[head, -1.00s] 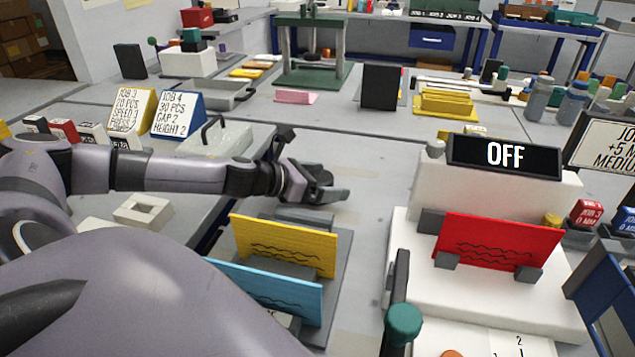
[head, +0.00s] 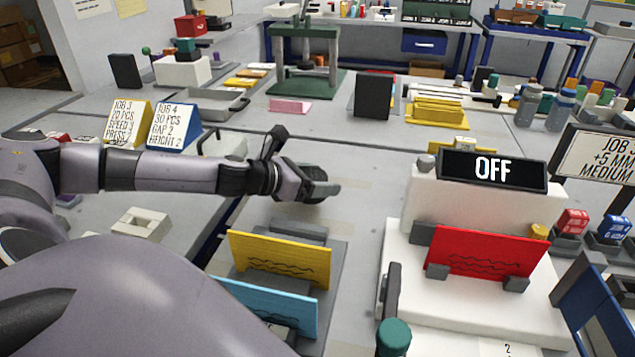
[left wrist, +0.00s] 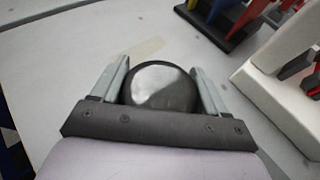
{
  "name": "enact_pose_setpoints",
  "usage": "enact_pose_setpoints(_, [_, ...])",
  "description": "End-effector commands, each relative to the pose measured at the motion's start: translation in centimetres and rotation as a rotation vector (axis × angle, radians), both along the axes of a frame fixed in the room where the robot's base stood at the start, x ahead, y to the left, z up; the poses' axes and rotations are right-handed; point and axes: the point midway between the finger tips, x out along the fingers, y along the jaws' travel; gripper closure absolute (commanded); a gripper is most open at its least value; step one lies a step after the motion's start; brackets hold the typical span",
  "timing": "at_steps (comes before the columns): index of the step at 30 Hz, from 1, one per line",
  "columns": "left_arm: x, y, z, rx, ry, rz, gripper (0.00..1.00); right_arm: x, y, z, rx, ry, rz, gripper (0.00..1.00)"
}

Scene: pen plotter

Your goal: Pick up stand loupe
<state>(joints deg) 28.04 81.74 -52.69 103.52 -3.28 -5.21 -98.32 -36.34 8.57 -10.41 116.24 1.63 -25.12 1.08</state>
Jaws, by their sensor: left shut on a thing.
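The stand loupe (left wrist: 158,86) is a round, dark-rimmed piece with a shiny, glassy top in the left wrist view. It sits between the two grey fingers of my left gripper (left wrist: 160,80), which is shut on it. In the head view my left gripper (head: 322,190) is above the grey table, behind the yellow board; the loupe is mostly hidden there by the fingers. I cannot tell how far it is from the table top. My right gripper is in neither view.
A rack with a yellow board (head: 280,262) and a blue board (head: 268,300) stands in front of the gripper. The white plotter with a red board (head: 485,252) and an OFF display (head: 493,170) stands to the right. A grey tray (head: 205,103) lies behind left.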

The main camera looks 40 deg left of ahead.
Motion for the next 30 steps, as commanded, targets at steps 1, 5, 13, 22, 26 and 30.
enact_pose_setpoints(1, [0.0, 0.0, 1.7, 0.000, -0.002, 0.000, 0.56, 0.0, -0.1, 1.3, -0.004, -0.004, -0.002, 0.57])
enact_pose_setpoints(5, [0.0, 0.0, 4.2, -0.001, -0.003, 0.000, 0.56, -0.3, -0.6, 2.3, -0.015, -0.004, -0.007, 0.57])
enact_pose_setpoints(13, [0.0, 0.0, 9.1, -0.001, -0.002, 0.000, 0.56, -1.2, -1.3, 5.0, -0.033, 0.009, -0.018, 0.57])
enact_pose_setpoints(22, [0.0, 0.0, 13.9, -0.002, -0.001, -0.001, 0.56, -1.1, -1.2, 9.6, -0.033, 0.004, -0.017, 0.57])
enact_pose_setpoints(26, [0.1, 0.0, 15.0, -0.001, -0.003, -0.001, 0.56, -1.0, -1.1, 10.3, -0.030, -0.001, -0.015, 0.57])
enact_pose_setpoints(30, [0.1, 0.0, 15.9, 0.000, -0.003, -0.001, 0.56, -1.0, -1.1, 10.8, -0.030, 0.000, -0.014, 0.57])
